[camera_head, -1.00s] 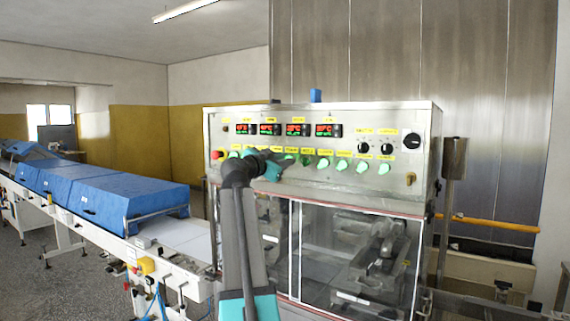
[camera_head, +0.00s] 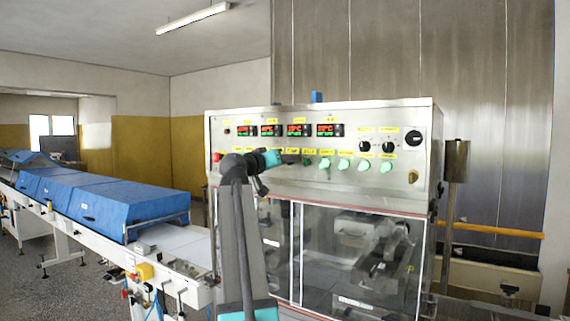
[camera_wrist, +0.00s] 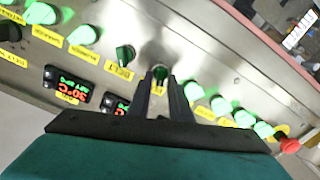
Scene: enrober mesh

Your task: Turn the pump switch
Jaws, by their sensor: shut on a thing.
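The pump switch (camera_wrist: 160,73) is a small dark green knob on the steel control panel. In the wrist view it sits between the two fingertips of my gripper (camera_wrist: 163,84), which is shut on it. The fingers partly cover the knob. In the head view my gripper (camera_head: 287,157) reaches the panel just below a yellow label, and the switch itself is hidden there. The neighbouring dark green switch, by a label that seems to read BELT (camera_wrist: 120,71), stands to the left in the wrist view.
The panel (camera_head: 230,150) carries several lit green switches (camera_head: 344,164), red temperature displays (camera_head: 329,130) and black dials (camera_head: 389,147). A red button (camera_wrist: 289,146) lies at the wrist view's right. Clear doors (camera_head: 355,255) are below; a conveyor with blue covers (camera_head: 125,205) is at left.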

